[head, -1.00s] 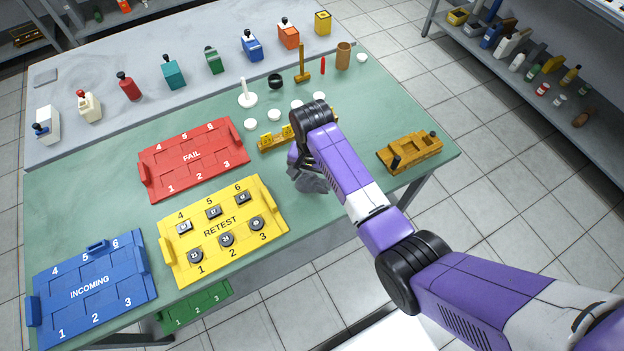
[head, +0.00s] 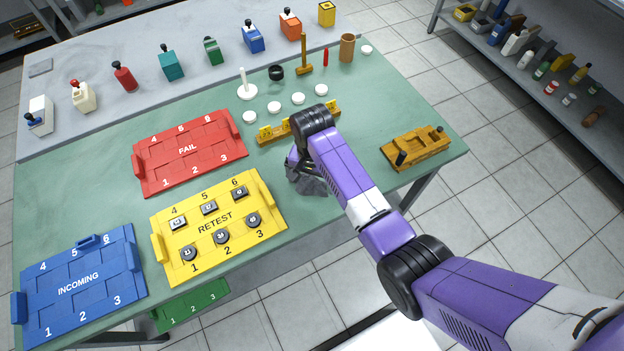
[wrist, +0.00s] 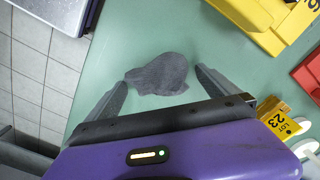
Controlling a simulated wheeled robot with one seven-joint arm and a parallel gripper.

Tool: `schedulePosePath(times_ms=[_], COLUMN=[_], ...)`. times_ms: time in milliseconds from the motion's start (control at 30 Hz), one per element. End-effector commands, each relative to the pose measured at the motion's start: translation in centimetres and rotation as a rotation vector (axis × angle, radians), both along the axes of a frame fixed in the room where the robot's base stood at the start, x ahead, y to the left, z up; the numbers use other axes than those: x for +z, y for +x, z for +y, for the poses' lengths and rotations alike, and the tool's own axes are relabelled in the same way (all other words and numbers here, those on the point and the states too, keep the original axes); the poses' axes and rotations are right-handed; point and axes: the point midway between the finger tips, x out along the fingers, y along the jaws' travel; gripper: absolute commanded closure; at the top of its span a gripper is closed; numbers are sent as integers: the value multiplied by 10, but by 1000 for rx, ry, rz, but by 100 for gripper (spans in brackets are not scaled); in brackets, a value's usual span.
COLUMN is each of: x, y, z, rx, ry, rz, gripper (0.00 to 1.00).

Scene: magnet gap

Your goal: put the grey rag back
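The grey rag (wrist: 160,75) lies crumpled on the green bench top in the wrist view, near the bench edge. My gripper (wrist: 162,78) is open, with one finger on each side of the rag. The rag shows between and just beyond the fingertips, and I cannot tell whether they touch it or hover above. In the head view my gripper (head: 303,176) points down near the bench's front edge, to the right of the yellow RETEST tray (head: 272,192). There my wrist and fingers hide most of the rag.
The red FAIL tray (head: 189,172) and blue INCOMING tray (head: 78,300) lie to the left. A wooden rack (head: 285,130) stands behind my gripper; a brown wooden block (head: 415,148) sits to its right. Several bottles line the grey back strip, with a flat grey patch (head: 40,67) at its left end.

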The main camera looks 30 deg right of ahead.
Motion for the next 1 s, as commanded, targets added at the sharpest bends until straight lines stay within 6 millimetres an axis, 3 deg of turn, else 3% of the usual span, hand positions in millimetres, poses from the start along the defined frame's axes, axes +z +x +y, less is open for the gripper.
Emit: schedulePosePath(times_ms=[367,800,1000], x=[10,93,117], y=[1,1,0], z=[0,0,0], rx=[0,1,0], ry=[0,0,0], rz=[-3,-4,0], gripper=[0,0,0])
